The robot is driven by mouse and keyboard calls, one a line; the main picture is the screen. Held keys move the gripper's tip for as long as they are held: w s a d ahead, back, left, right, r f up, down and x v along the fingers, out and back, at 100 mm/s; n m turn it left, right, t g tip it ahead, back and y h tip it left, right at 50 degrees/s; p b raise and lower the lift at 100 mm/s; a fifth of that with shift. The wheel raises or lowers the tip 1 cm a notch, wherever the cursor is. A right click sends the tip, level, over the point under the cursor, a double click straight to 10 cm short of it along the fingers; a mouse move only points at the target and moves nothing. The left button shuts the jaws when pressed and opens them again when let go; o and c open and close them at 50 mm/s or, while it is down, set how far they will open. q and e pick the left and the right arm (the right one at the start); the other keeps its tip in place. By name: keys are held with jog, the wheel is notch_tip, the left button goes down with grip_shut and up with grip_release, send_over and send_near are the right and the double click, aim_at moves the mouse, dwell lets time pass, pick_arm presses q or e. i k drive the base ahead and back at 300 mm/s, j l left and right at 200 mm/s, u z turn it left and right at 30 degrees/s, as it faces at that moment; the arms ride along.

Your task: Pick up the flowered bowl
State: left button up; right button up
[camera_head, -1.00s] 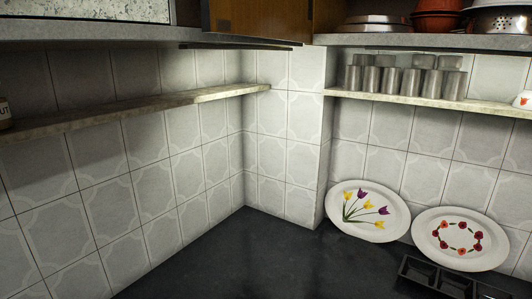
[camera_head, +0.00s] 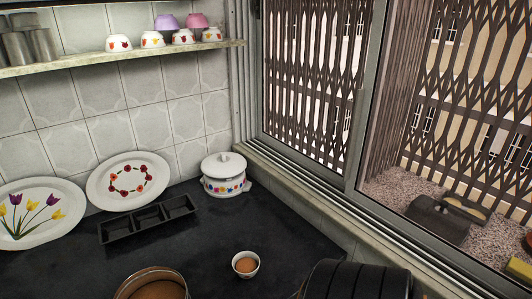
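Several small white bowls with flower prints stand in a row on the wall shelf at upper left. The leftmost bowl (camera_head: 118,43) has red-orange flowers. Beside it are a second bowl (camera_head: 152,39), a third bowl (camera_head: 183,37) and a smaller one (camera_head: 211,34) at the right end. A purple bowl (camera_head: 168,21) and a pink bowl (camera_head: 197,20) rest on top of the row. I cannot tell which bowl the task names. A small white bowl (camera_head: 245,265) with brown contents sits on the counter; no print is clear on it. Neither gripper is in view.
The shelf (camera_head: 80,63) also holds steel tumblers (camera_head: 40,44). The dark counter (camera_head: 200,238) bears two flowered plates (camera_head: 130,180) (camera_head: 35,215), a black three-part tray (camera_head: 148,219), a lidded flowered pot (camera_head: 224,178), a round brown-filled container (camera_head: 152,284) and a black ribbed object (camera_head: 358,281). A barred window is right.

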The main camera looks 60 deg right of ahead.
aim_at(245, 265)
jog(key=z, duration=1.75)
